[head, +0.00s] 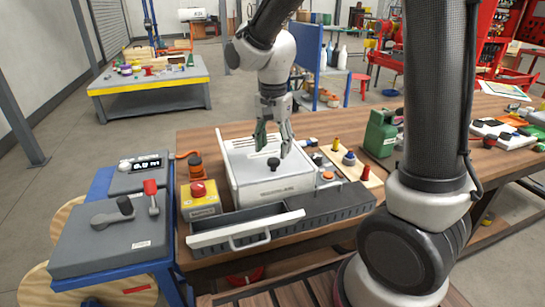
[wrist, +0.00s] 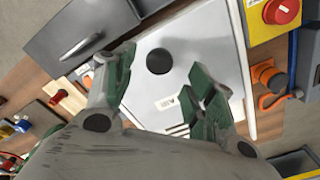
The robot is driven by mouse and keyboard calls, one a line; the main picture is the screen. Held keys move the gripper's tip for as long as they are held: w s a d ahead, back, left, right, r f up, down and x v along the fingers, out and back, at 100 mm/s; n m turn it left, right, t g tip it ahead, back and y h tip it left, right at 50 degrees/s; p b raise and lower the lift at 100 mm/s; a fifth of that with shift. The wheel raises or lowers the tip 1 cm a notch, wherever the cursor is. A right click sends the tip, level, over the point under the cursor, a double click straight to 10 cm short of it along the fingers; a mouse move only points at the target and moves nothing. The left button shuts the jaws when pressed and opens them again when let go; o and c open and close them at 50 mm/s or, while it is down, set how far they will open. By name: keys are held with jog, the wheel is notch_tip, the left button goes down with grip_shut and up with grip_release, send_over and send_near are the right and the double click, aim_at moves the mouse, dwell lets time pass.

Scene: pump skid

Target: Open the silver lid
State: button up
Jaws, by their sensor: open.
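The silver lid (head: 255,160) is the top of a pale box on the wooden bench, and it looks closed. A black round knob (head: 273,163) stands on it near the front edge. In the wrist view the lid (wrist: 200,45) fills the middle, with the knob (wrist: 159,61) between and just beyond my fingertips. My gripper (head: 273,145) hangs above the lid, pointing down, with its green-padded fingers apart and nothing between them. In the wrist view my gripper (wrist: 160,85) is open around the line to the knob; I cannot tell its exact height above it.
An open grey drawer (head: 245,232) with a white front juts out before the box. A yellow box with a red button (head: 200,200) stands left of it. A green canister (head: 380,133) and a board with small knobs (head: 347,162) are at right.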

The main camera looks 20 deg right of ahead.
aim_at(273, 159)
notch_tip(273, 159, down, 4)
jog(key=shift+f, duration=0.1)
jog(key=shift+w, duration=0.1)
grip_shut()
